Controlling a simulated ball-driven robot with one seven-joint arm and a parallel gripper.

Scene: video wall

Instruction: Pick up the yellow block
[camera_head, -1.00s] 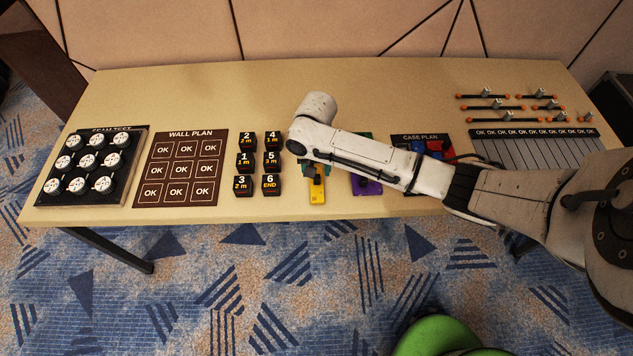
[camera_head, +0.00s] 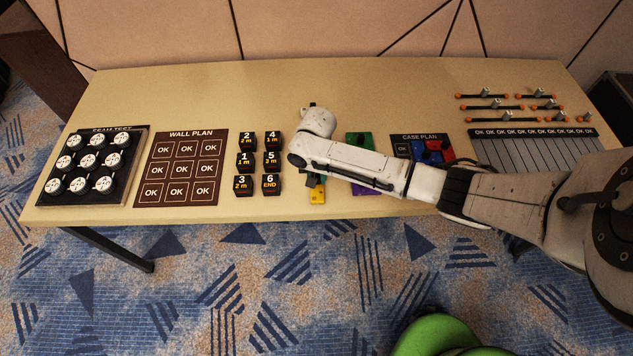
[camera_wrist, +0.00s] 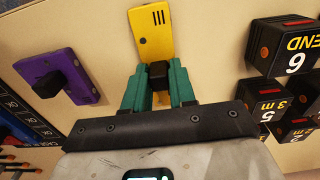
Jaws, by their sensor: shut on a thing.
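The yellow block (camera_wrist: 151,32) is a flat piece with a black knob (camera_wrist: 158,72) on it. In the wrist view it is at the top middle, and the green fingers of my gripper (camera_wrist: 158,88) are shut on its knob, one on each side. In the head view only the near end of the yellow block (camera_head: 317,197) shows below my arm, close to the table's front edge. My arm hides the rest. I cannot tell whether the block is lifted off the table.
A purple block (camera_wrist: 56,77) lies beside it, and a green block (camera_head: 359,140) lies farther back. Black numbered cubes (camera_head: 244,162) stand close on the other side. The wall plan board (camera_head: 180,168) is farther left. The back of the table (camera_head: 200,95) is clear.

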